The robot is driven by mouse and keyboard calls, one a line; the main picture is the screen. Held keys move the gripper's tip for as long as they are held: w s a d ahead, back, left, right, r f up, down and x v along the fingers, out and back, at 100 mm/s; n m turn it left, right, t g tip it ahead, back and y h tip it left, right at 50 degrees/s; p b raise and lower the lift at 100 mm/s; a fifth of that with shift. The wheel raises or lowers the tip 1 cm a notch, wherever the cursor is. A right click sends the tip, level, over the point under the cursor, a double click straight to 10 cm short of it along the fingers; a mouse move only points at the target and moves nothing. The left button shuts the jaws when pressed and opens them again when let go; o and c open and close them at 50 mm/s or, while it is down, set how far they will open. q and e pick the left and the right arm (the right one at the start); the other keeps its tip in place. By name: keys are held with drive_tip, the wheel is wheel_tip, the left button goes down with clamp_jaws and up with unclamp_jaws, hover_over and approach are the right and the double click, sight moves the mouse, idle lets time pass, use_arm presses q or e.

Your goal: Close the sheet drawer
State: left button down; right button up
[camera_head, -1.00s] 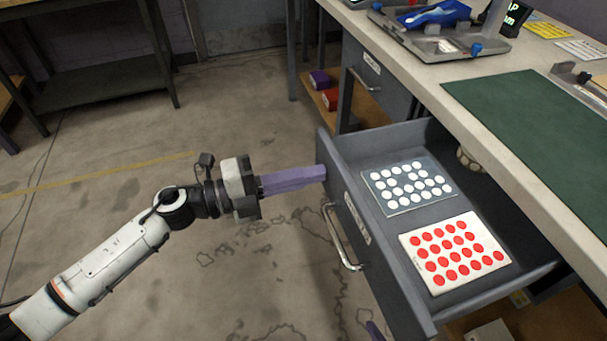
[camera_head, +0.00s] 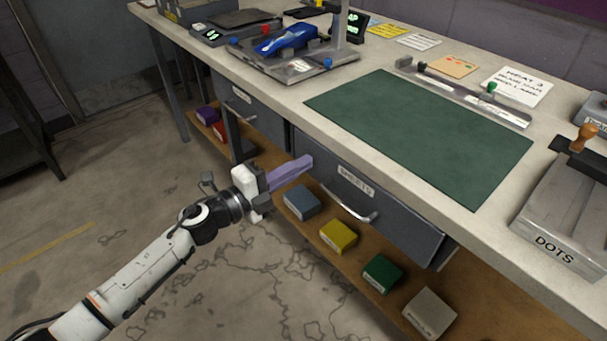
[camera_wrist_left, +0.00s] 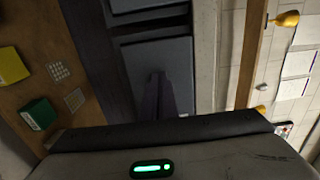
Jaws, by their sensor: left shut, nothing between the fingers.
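The sheet drawer (camera_head: 385,218) is the grey drawer with a label and a bar handle (camera_head: 345,207) under the bench top. No inside of it shows now, and its front sits at or close to the bench edge; I cannot tell if it is fully flush. The sheets are hidden. My left gripper (camera_head: 308,161) is shut and empty, its purple fingertips at the left end of the drawer front, seemingly touching it. In the left wrist view the dark fingers (camera_wrist_left: 157,95) lie over a grey front (camera_wrist_left: 150,65). My right gripper is not in view.
A green mat (camera_head: 425,130) lies on the bench (camera_head: 330,90). A tray with a blue car body (camera_head: 287,40) stands behind, and a DOTS box (camera_head: 560,215) at right. Another drawer (camera_head: 250,107) is to the left. Several small boxes sit on the lower shelf (camera_head: 310,232).

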use_arm(q)
drive_tip(key=shift+w+d+r, duration=0.15)
drive_tip(key=shift+w+d, duration=0.15)
drive_tip(key=shift+w, duration=0.05)
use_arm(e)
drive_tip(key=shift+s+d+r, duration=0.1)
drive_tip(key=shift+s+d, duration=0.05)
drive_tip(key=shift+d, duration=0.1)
use_arm(q)
drive_tip(key=shift+d+r, duration=0.1)
drive_tip(key=shift+r, duration=0.05)
